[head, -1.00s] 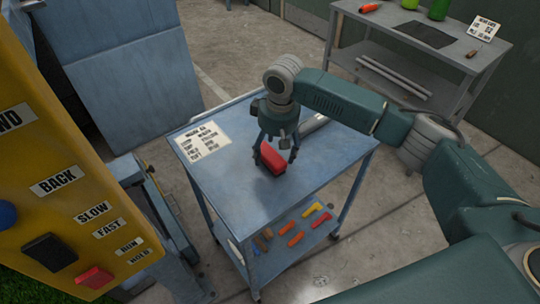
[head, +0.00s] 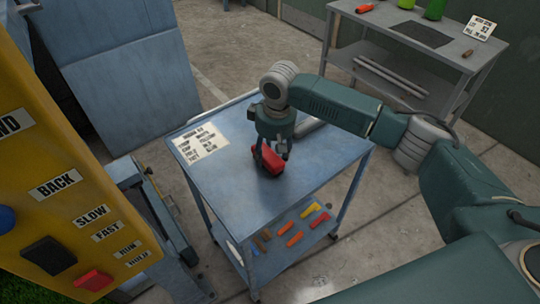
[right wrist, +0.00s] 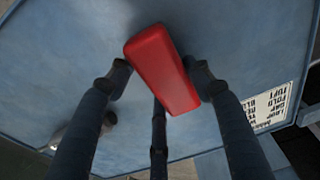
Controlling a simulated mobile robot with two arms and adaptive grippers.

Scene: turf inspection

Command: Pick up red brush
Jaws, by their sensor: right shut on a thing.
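The red brush (head: 266,160) shows as a red block at the top of the blue cart (head: 232,196). My right gripper (head: 271,153) comes down over it from above, with its fingers on both sides of the brush. In the right wrist view the red brush (right wrist: 163,70) lies between the dark fingers of the right gripper (right wrist: 160,82), which is shut on it. The cart top (right wrist: 70,60) is behind the brush there. I cannot tell whether the brush touches the cart top or is just above it. My left gripper is not in the head view.
A printed card (head: 202,143) lies on the cart top. Several coloured items (head: 290,228) lie on the cart's lower shelf. A yellow control panel (head: 70,190) stands at the left. A grey table (head: 400,60) with green bottles (head: 435,9) stands at the back right.

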